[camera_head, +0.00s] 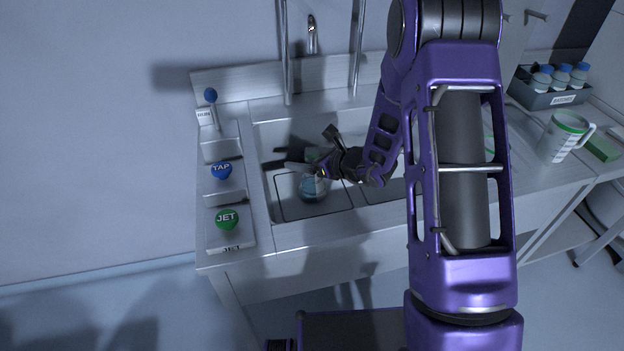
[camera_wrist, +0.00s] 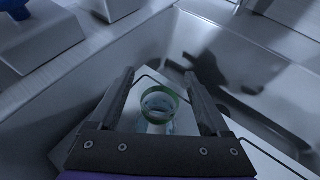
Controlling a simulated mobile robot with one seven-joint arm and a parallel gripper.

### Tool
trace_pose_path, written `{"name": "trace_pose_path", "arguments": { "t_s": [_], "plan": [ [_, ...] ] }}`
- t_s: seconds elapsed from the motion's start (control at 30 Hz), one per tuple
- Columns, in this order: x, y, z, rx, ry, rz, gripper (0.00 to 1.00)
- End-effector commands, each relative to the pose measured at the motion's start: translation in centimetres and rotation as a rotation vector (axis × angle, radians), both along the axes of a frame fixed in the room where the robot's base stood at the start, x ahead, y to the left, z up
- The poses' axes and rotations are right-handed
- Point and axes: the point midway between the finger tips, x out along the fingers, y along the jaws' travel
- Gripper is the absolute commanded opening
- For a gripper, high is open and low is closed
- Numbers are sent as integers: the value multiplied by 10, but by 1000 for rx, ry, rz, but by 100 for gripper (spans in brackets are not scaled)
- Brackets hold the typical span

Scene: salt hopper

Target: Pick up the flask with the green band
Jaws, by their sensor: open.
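The flask (camera_head: 313,187) stands in the left part of the sink basin, with a round, clear bluish body. Its green band (camera_wrist: 159,98) shows as a ring around the top in the wrist view, seen from above. My gripper (camera_head: 312,153) is open over the sink at the flask's upper part. In the wrist view its two fingers (camera_wrist: 159,80) lie on either side of the banded neck, with visible gaps on both sides. The flask's lower part is partly hidden by the gripper's palm in the wrist view.
The sink's metal walls (camera_wrist: 245,62) rise close around the gripper. Left of the basin are a blue TAP knob (camera_head: 221,170) and a green JET knob (camera_head: 227,219). A tap (camera_head: 312,35) is behind. A measuring jug (camera_head: 564,137) and a bottle rack (camera_head: 552,98) stand right.

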Motion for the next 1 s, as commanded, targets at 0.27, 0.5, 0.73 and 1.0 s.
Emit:
{"name": "trace_pose_path", "arguments": {
  "t_s": [0.27,0.5,0.73,1.0],
  "plan": [
    [0,0,0,0,0,0,42],
    [0,0,0,0,0,0,0],
    [0,0,0,0,0,0,0],
    [0,0,0,0,0,0,0]
  ]
}}
